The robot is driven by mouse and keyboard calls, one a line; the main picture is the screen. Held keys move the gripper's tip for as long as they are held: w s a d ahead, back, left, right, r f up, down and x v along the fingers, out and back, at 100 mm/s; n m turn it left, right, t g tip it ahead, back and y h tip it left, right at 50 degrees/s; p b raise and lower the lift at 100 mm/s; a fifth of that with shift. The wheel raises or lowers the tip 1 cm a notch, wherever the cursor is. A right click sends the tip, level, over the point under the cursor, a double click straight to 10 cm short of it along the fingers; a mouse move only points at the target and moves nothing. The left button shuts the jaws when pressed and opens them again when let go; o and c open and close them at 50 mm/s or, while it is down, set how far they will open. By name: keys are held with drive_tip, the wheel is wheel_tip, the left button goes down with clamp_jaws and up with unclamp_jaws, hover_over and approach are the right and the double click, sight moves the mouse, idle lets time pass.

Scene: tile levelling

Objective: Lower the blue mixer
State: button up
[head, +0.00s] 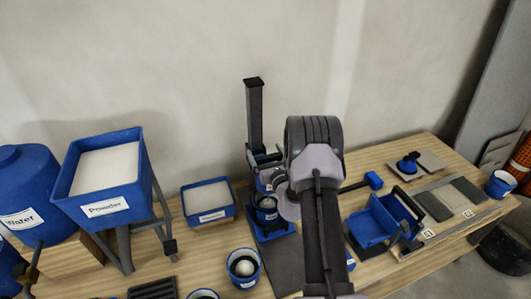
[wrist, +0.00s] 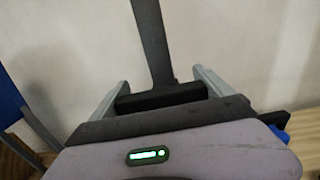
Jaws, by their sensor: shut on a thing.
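The blue mixer stands behind my arm in the head view, with a tall dark column (head: 255,120) and a blue base (head: 276,232). A blue bucket (head: 266,216) sits on the base under the mixer's head, which is partly hidden by my arm. In the wrist view, the column (wrist: 150,40) rises straight ahead. My gripper (wrist: 160,82) is shut on a black bar (wrist: 162,98), which appears to be the mixer's handle. How far the mixer's head reaches into the bucket cannot be told.
A powder hopper (head: 104,172), a water tank (head: 25,190) and a blue tray (head: 208,203) stand left. A bucket with a pale ball (head: 243,268) is in front. A wall stands behind the table.

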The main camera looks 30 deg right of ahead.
drive_tip(key=o, duration=1.8)
drive_tip(key=shift+f, duration=0.4)
drive_tip(key=shift+s+a+r, duration=0.1)
drive_tip(key=shift+s, duration=0.15)
drive_tip(key=v, duration=1.7)
drive_tip(key=shift+p, duration=0.35)
